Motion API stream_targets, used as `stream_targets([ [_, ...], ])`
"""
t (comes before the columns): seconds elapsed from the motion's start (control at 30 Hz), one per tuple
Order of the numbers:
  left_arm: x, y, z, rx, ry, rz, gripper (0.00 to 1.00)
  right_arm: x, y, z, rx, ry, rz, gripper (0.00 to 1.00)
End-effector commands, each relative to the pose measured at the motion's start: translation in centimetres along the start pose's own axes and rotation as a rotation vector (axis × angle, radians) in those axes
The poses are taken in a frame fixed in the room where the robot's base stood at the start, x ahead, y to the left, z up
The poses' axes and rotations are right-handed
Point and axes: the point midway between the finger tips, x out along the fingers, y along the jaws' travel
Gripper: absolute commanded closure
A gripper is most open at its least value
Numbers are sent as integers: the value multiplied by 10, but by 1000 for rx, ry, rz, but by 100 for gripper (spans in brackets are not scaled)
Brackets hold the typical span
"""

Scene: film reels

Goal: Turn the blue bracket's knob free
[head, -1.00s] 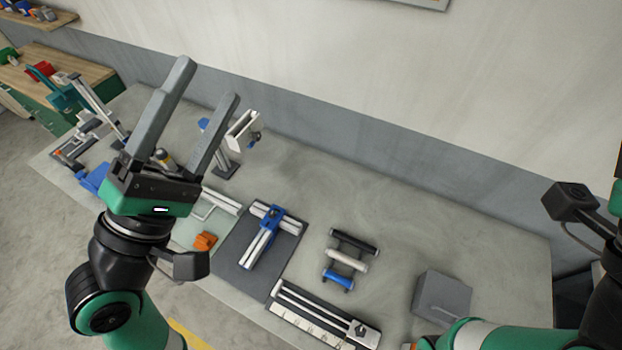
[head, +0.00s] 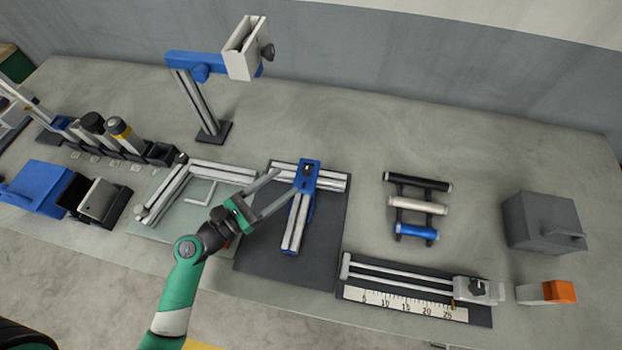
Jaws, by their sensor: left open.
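The blue bracket (head: 309,180) joins two pale slotted rails in a T shape on a dark mat (head: 331,225). A small dark spot on top of the bracket looks like its knob (head: 307,170); its details are too small to tell. My left gripper (head: 285,182) is open, its two grey fingers pointing up and right at the bracket. The fingertips are close to the bracket's left side in the picture, and nothing shows between them. I cannot tell whether they touch the bracket or are above the rails. My right gripper is out of view.
A blue-armed stand (head: 199,105) rises behind. A roller rack (head: 398,207), a grey box (head: 541,222), a ruler slide (head: 405,302) and an orange-ended block (head: 559,291) are to the right. A rail frame (head: 185,178) lies left. The back right of the table is clear.

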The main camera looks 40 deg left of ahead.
Motion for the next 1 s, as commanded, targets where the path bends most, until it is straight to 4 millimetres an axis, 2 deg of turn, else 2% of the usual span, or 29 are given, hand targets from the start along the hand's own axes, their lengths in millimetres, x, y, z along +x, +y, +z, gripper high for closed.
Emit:
stream_targets([
  [0.03,-9,2,-28,-13,18,19,34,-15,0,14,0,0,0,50],
  [0.13,-19,6,-51,-29,40,49,34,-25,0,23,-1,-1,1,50],
  [0.23,-23,11,-59,-32,45,67,34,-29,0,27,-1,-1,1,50],
  [0.47,-18,13,-56,-29,43,69,34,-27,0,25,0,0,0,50],
  [0.57,-5,14,-56,-28,44,66,34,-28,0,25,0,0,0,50],
  [0.8,49,17,-58,-27,41,65,34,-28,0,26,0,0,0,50],
  [1.0,83,20,-61,-28,43,68,34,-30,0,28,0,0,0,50],
])
